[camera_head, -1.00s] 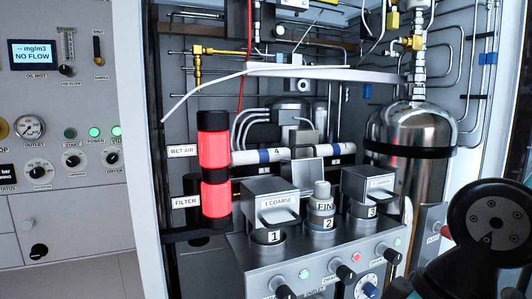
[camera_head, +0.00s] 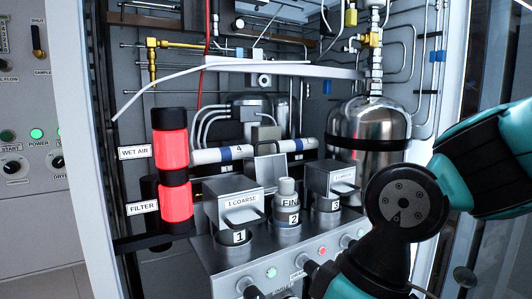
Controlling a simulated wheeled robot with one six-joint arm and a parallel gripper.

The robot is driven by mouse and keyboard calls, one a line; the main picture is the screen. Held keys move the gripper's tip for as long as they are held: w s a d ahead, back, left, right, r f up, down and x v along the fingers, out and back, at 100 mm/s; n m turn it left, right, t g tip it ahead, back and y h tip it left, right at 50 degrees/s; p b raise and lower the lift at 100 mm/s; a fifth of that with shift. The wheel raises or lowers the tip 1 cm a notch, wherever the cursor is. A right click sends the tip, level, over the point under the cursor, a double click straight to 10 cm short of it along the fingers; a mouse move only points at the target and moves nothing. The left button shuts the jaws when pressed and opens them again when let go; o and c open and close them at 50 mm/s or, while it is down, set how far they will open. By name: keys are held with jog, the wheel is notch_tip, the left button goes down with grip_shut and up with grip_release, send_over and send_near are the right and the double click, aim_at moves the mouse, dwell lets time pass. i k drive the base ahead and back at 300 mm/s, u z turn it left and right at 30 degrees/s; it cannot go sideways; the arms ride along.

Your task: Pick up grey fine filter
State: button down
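The grey fine filter (camera_head: 287,201) stands upright in the middle socket, marked 2, of the metal filter block. Its label reads "FIN" as far as I can make out, and its narrower light grey top is uncovered. Sockets 1 and 3 on either side have boxy metal covers with handles. My gripper is not in view. Only teal and black links of my arm show at the right and lower right, in front of the block's right end.
The cover marked 1 COARSE (camera_head: 238,198) stands left of the filter, and the cover over socket 3 (camera_head: 333,182) stands right of it. A red lit column (camera_head: 173,155) is at the left. A steel tank (camera_head: 368,130) stands behind. Knobs (camera_head: 311,268) stick out in front.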

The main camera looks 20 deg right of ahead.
aim_at(285, 195)
jog(key=z, duration=1.95)
jog(key=k, duration=1.4)
jog(key=u, duration=1.8)
jog(key=i, duration=0.5)
